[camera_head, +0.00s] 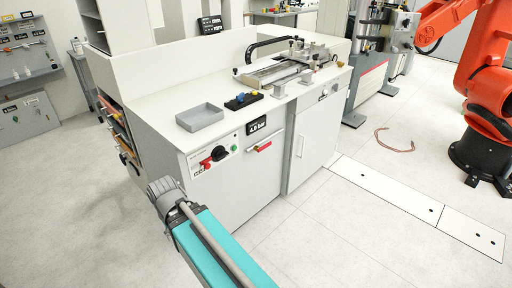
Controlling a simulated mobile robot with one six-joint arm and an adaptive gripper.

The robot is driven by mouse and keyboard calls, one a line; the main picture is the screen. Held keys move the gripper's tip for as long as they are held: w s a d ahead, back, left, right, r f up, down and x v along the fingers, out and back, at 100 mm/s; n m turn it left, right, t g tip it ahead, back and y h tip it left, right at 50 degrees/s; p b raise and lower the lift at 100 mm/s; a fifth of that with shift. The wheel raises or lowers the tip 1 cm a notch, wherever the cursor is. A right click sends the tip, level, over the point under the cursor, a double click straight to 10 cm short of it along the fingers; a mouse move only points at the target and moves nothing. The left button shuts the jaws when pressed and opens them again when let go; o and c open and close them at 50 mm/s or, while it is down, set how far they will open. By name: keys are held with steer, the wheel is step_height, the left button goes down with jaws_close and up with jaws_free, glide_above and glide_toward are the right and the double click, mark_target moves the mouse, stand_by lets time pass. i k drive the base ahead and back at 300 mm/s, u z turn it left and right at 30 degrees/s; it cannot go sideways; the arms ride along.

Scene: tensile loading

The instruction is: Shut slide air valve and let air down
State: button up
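The front of the white bench cabinet (235,190) faces me. A black display (257,125) on it appears to read 6.0 bar. Just below the display is a small red and yellow fitting on a bar (263,146), possibly the slide air valve; its position is too small to tell. To its left, a panel carries a black rotary knob (219,153) and a red part (206,162). My teal arm link with a grey joint at its end reaches up in front of the cabinet's lower left. I cannot make out my gripper's fingers.
On the bench top are a grey tray (200,116), a black block with blue and yellow parts (243,101) and a metal slide fixture (275,70). An orange robot arm (490,100) stands at the right. A cable (395,142) lies on the floor. The floor at left is clear.

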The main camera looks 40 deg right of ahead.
mark_target(258, 149)
steer(key=u, duration=0.8)
steer(key=k, duration=0.95)
steer(key=z, duration=1.35)
steer(key=i, duration=0.35)
